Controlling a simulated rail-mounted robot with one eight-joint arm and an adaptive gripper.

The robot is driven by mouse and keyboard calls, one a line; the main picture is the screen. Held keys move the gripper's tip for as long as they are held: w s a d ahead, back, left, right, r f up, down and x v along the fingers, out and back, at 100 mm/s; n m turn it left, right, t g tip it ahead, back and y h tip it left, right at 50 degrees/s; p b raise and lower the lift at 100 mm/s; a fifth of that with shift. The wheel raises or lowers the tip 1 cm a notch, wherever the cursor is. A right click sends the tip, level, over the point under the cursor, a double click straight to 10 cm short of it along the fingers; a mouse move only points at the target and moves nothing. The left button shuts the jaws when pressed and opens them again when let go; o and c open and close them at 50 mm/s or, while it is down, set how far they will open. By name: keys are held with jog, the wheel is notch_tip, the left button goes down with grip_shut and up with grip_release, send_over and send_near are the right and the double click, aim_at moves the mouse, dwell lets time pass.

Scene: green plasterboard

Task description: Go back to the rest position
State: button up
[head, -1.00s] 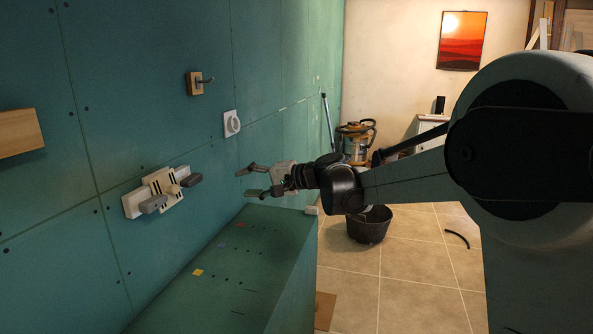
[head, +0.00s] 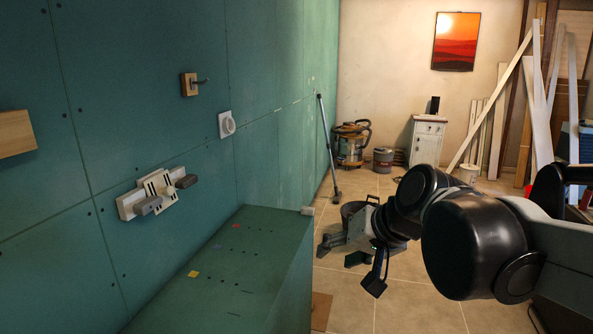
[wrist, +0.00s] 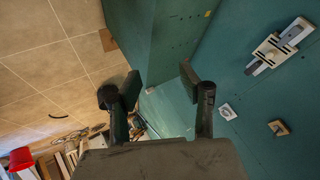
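My gripper (head: 343,251) hangs in the air to the right of the green box-shaped ledge (head: 222,272), clear of the wall in the head view. In the wrist view my gripper (wrist: 160,88) shows two fingers spread well apart with nothing between them. The white wall fixture with grey handles (head: 157,194) is on the green wall, away from my gripper. It also shows at the upper right of the wrist view (wrist: 278,46).
A wooden hook block (head: 190,84) and a white round dial (head: 226,124) are on the wall. A vacuum cleaner (head: 350,145), a white cabinet (head: 427,141) and leaning planks (head: 497,110) stand at the back. A dark bucket is partly hidden behind my gripper. Tiled floor is open around it.

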jog(key=s+d+f+h, duration=0.2)
jog(key=s+d+f, duration=0.2)
jog(key=s+d, duration=0.2)
jog(key=s+d+f+h, duration=0.3)
jog(key=s+d, duration=0.3)
jog(key=s, duration=0.2)
jog(key=shift+f+n, duration=0.35)
jog(key=shift+n, duration=0.05)
jog(key=shift+s, duration=0.1)
